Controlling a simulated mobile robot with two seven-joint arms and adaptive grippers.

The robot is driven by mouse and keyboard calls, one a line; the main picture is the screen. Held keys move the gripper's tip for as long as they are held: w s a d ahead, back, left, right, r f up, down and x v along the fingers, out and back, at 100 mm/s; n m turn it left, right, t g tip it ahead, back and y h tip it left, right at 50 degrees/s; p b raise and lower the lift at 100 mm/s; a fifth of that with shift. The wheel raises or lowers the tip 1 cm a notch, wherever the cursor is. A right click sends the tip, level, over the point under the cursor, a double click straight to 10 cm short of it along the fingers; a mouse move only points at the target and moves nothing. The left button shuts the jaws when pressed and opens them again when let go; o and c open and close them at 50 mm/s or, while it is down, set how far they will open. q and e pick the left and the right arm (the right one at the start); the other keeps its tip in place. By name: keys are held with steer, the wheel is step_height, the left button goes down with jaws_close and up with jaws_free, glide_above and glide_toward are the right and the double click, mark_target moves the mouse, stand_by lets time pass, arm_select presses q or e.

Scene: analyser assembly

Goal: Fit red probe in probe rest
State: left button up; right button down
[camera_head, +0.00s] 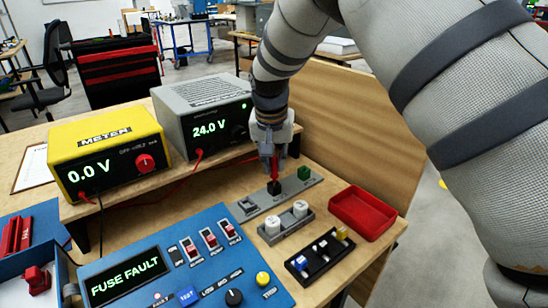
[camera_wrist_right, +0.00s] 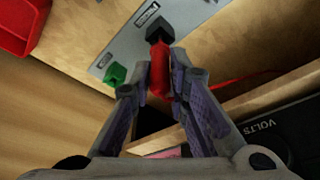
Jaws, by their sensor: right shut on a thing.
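The red probe (camera_head: 275,165) stands roughly upright between the fingers of my right gripper (camera_head: 270,153), which is shut on it. In the right wrist view the red probe (camera_wrist_right: 160,68) lies between the two fingertips (camera_wrist_right: 160,80). The probe's lower end meets a black block (camera_head: 274,187) on the grey plate (camera_head: 253,205), seemingly the probe rest; it also shows in the right wrist view (camera_wrist_right: 160,31). How deep the probe sits in it is hidden. My left gripper is not in view.
A green block (camera_head: 304,172) stands close to the right on the same plate. In front are a grey holder with white caps (camera_head: 285,224), a black fuse tray (camera_head: 318,254) and an empty red bin (camera_head: 363,212). Yellow meter (camera_head: 108,150) and grey supply (camera_head: 203,110) stand left.

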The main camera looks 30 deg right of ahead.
steer(key=shift+f, duration=0.45)
steer(key=shift+f, duration=0.4)
stand_by(0.5)
steer(key=c, duration=1.1)
jaws_free()
steer(key=shift+r+p, duration=0.3)
steer(key=shift+r, duration=1.1)
steer(key=shift+r+p, duration=0.4)
steer(key=shift+r, duration=1.75)
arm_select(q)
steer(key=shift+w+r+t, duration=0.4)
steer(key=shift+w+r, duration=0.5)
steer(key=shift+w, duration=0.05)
